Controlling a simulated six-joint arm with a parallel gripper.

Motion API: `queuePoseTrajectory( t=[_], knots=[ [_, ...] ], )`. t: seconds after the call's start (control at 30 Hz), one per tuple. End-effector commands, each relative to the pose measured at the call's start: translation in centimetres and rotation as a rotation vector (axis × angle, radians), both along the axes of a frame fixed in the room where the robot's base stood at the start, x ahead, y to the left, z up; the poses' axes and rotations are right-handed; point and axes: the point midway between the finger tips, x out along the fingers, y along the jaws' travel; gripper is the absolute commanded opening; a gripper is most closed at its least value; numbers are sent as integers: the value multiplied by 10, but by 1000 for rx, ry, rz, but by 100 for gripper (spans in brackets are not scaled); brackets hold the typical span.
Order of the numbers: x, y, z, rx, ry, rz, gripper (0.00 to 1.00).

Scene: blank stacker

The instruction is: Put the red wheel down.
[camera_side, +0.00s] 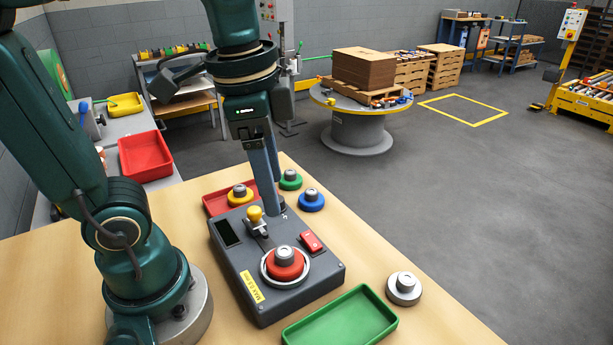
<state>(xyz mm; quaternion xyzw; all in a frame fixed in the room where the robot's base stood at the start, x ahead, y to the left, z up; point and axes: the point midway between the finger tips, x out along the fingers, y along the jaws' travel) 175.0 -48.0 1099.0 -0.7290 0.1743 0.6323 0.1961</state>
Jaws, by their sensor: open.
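The red wheel (285,268) with a grey metal hub sits flat inside a pale ring on top of the grey device (310,287). My gripper (275,208) points down above the back edge of the device, behind the red wheel and apart from it. Its jaws are open, though the two fingers look close together from this side. I see nothing held between them. A dark round shape beside the fingertips is partly hidden, and I cannot tell what it is.
The device carries a yellow-knobbed lever (254,215) and a red switch (312,242).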

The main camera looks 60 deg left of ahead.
Motion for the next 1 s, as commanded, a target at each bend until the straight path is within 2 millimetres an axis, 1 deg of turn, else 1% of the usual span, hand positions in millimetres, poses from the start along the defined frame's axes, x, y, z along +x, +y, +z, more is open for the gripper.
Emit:
queuePoseTrajectory(
  t=[0.03,0.2,0.3,0.4,0.53,1.0],
  knots=[
    [-6,2,-4,-14,-54,75,66],
    [-14,5,-19,-84,-225,329,66],
    [-16,6,-27,-125,-293,431,66],
    [-17,7,-31,-151,-331,491,66],
    [-17,7,-32,-162,-345,514,66],
    [-17,7,-32,-161,-342,510,66]
  ],
)
